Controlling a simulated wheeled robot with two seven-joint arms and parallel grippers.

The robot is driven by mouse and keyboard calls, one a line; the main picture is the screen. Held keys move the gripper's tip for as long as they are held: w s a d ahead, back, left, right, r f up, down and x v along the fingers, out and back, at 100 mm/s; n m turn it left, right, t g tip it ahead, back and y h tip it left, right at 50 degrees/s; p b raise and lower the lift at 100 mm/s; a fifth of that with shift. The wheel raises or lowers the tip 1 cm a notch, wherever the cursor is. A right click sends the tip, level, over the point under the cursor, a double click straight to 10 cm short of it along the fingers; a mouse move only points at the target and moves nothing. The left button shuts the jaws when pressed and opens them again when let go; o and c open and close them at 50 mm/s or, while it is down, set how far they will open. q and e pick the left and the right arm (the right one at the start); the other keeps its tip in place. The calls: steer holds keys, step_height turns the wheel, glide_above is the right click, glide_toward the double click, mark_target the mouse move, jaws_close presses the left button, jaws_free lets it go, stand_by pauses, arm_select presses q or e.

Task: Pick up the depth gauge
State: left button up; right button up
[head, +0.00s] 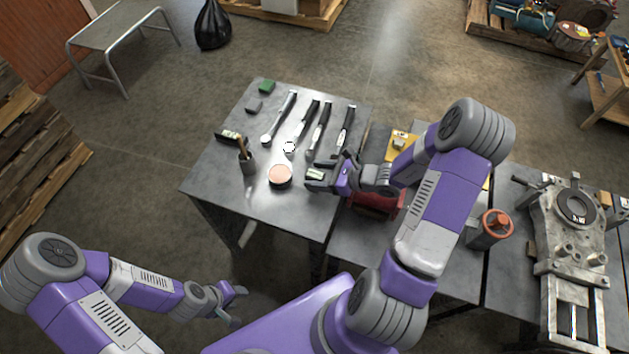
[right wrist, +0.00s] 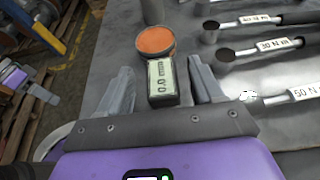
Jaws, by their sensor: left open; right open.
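A small dark block with a pale display reading about "0.0 mm", which looks like the depth gauge (head: 315,174), rests on the grey metal table near its front right edge. In the right wrist view the gauge (right wrist: 162,84) lies between my open fingers, with visible gaps on both sides. My right gripper (head: 319,175) is open around it at table height; contact is not visible. My left gripper (head: 236,305) is open and empty, low in front of the table.
A round tin with an orange top (right wrist: 156,41) stands just beyond the gauge. Several labelled wrenches (head: 318,128) lie behind it. A machine vise (head: 570,240) is at the right.

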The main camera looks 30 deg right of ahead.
mark_target(316, 174)
steer(key=shift+b+x, duration=0.3)
steer(key=shift+x, duration=1.2)
steer(key=shift+d, duration=0.1)
jaws_close()
